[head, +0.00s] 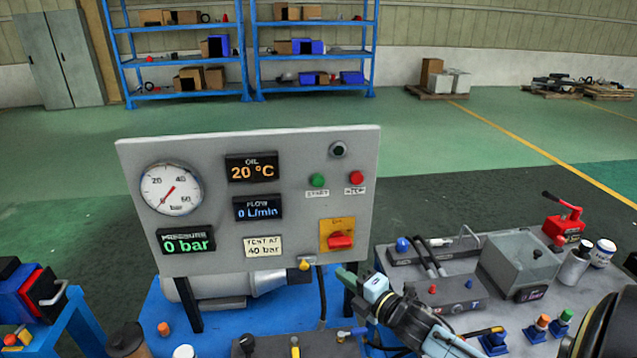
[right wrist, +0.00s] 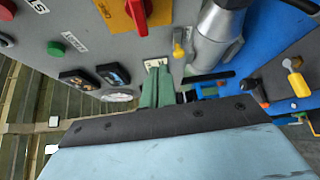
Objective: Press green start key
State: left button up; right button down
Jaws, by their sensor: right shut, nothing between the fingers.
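The green start key (head: 318,181) is a round button above a START label on the upright grey panel (head: 215,212). It also shows at the left of the right wrist view (right wrist: 56,48). My right gripper (head: 346,276) is shut and empty, near the panel's lower edge, below and slightly right of the green key and clear of it. Its green fingers (right wrist: 157,90) point toward the panel in the right wrist view. I cannot tell whether they touch anything. The displays read 20 °C oil, 0 L/min flow and 0 bar pressure. My left gripper is not in view.
A red button (head: 356,178) sits right of the green key, and a red rotary switch (head: 341,241) on yellow below. A yellow-handled lever (head: 305,264) is at the panel's bottom edge. A crowded grey bench (head: 400,310) stands at the right. The panel front around the green key is clear.

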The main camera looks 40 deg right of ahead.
aim_at(318, 180)
jog(key=a+r+n+t+y+p, duration=0.2)
jog(key=a+r+n+y, duration=0.2)
jog(key=r, duration=1.4)
jog(key=n, duration=0.3)
jog(key=shift+w+r+n+t, duration=0.15)
jog(key=shift+r+n+t, duration=0.15)
jog(key=shift+r+t, duration=0.1)
jog(key=shift+d+f, duration=0.1)
jog(key=shift+w+d+b, duration=0.5)
jog(key=shift+w+d, duration=0.2)
jog(key=shift+w, duration=0.6)
jog(key=shift+w+d+b, duration=0.55)
jog(key=shift+w+d, duration=0.15)
jog(key=shift+w, duration=0.55)
jog(key=shift+w+d+b, duration=0.5)
jog(key=shift+w+d, duration=0.2)
jog(key=shift+w, duration=0.6)
jog(key=shift+w+d, duration=0.2)
jog(key=shift+w, duration=0.2)
